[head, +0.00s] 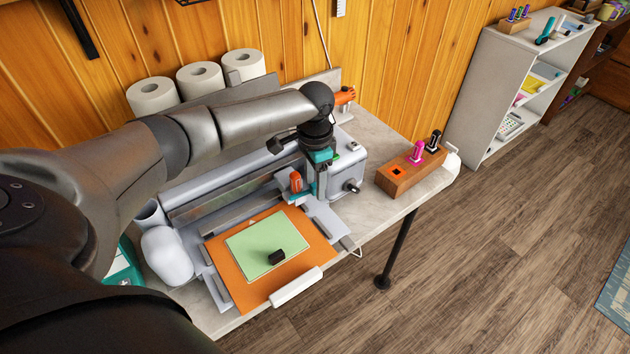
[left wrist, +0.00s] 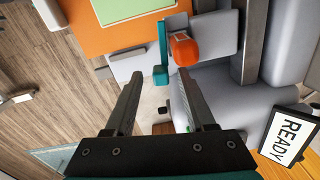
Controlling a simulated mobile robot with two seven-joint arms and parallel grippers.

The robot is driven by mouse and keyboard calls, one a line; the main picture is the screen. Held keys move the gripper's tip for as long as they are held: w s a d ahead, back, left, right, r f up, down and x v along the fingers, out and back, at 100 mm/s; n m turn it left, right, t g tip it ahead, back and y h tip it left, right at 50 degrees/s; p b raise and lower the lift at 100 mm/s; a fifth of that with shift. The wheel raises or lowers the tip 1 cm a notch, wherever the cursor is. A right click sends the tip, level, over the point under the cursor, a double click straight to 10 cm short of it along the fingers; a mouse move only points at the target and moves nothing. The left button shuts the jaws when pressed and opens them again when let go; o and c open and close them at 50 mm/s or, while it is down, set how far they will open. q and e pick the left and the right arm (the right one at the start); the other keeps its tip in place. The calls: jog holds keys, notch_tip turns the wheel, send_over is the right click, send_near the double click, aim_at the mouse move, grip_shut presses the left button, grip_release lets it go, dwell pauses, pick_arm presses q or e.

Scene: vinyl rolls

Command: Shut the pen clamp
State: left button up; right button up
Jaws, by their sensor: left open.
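An orange pen (head: 296,182) stands in the carriage of the grey cutting machine (head: 190,180); it also shows in the left wrist view (left wrist: 184,50). Beside it is a teal clamp part (left wrist: 161,75), with a thin upright teal piece rising from it. Whether the clamp is open or shut I cannot tell. My left gripper (head: 319,190) points down at the carriage, just right of the pen. In the left wrist view its fingers (left wrist: 160,74) are apart, with the teal part showing between their tips; contact is unclear. My right gripper is not in view.
A wooden pen block (head: 398,177) stands at the right. White rolls (head: 200,75) stand behind. A READY display (left wrist: 287,137) shows.

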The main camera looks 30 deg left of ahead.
pick_arm(q)
grip_shut()
dwell(0.3)
jog(key=n+p, duration=0.1)
jog(key=p, duration=0.1)
jog(key=shift+w+a+r+p, duration=0.15)
jog(key=shift+p, duration=0.25)
jog(key=shift+w+a+n, duration=0.1)
jog(key=shift+a+n, duration=0.05)
jog(key=shift+n, duration=0.25)
grip_release()
